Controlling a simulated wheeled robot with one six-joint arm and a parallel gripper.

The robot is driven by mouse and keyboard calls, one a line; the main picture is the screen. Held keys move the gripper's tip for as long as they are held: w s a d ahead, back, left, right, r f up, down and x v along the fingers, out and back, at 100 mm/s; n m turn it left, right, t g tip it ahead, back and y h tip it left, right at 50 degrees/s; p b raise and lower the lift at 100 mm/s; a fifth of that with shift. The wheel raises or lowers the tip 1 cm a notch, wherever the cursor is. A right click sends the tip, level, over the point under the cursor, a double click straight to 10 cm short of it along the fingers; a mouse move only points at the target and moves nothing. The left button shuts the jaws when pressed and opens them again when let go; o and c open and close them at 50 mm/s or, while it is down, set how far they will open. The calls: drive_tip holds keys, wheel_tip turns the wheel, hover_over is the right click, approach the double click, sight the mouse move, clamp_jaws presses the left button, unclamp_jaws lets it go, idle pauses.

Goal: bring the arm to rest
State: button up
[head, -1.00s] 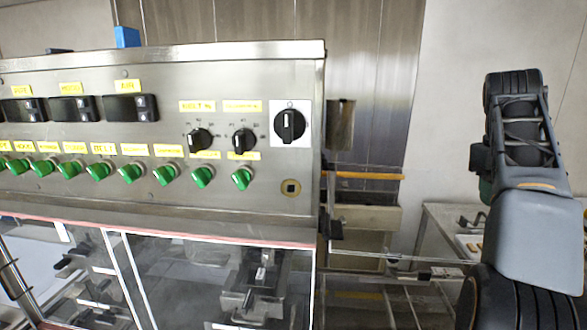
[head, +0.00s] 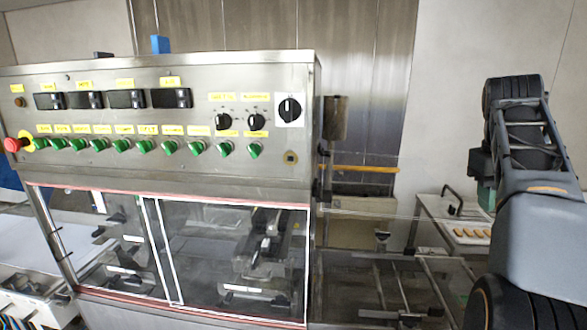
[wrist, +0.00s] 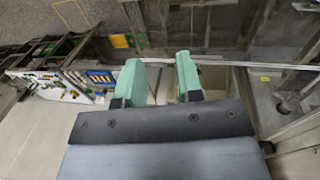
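My gripper shows in the wrist view (wrist: 160,82) with its two green fingers spread apart and nothing between them. In the head view my arm stands at the right, folded upward, in front of the pale wall. The gripper itself is mostly hidden behind the arm there; only a bit of green shows. The arm is clear of the machine in the head view.
A steel enrober with a control panel (head: 165,124) and clear guard doors (head: 100,240) fills the left and middle. Its wire mesh conveyor (head: 390,285) extends right. A white tray (head: 468,233) with several tan pieces lies behind my arm.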

drive_tip(key=s+a+f+n+t+b, duration=0.1)
drive_tip(key=a+f+n+t+b, duration=0.15)
drive_tip(key=a+f, duration=1.1)
drive_tip(key=s+a+f+t+y, duration=0.1)
drive_tip(key=s+a+f, duration=0.2)
drive_tip(key=a+f, duration=0.2)
drive_tip(key=s+a+f+t+y+b, duration=0.1)
drive_tip(key=s+a+f, duration=0.3)
drive_tip(key=f, duration=0.6)
drive_tip(key=shift+a+f+b, duration=0.3)
drive_tip(key=shift+a, duration=0.2)
drive_tip(key=shift+m, duration=0.35)
drive_tip(key=shift+c, duration=0.2)
